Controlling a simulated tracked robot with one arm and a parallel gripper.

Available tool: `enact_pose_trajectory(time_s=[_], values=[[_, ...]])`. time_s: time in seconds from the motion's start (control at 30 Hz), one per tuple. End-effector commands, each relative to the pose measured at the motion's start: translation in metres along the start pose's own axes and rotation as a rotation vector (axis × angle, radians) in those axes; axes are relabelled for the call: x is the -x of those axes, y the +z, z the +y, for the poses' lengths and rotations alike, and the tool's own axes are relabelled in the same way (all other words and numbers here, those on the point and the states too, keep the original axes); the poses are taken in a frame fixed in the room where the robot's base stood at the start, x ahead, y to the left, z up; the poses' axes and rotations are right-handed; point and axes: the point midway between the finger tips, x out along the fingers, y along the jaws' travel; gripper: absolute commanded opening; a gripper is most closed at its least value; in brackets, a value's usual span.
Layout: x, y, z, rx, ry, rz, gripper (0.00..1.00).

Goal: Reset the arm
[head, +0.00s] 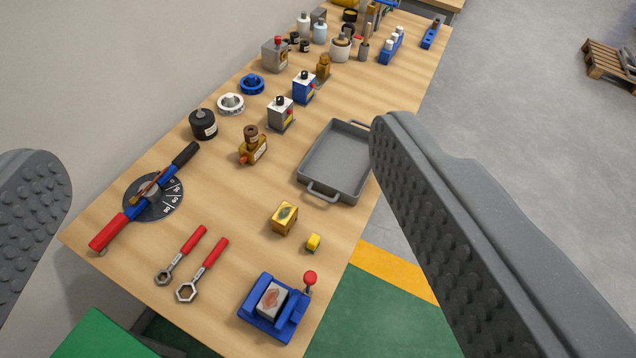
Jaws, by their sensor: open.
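My gripper (218,180) shows as two grey studded jaws, one at the left edge and one large at the right. The jaws are wide apart with nothing between them. They hang above a long wooden workbench (240,300). The right jaw hides part of the bench's right edge and the floor. No held object shows.
A pallet (606,65) lies on the floor. A wall borders the left.

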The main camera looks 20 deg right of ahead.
Motion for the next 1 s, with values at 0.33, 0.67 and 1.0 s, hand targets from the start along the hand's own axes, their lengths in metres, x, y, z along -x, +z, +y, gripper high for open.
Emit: enact_pose_trajectory(time_s=[0.33, 0.67, 1.0], values=[[0.019, -0.012, 0.002, -0.038, 0.004, 0.049, 0.80], [0.013, 0.008, 0.001, -0.036, 0.004, 0.049, 0.80], [-0.001, 0.056, -0.001, -0.036, 0.004, 0.049, 0.80]])
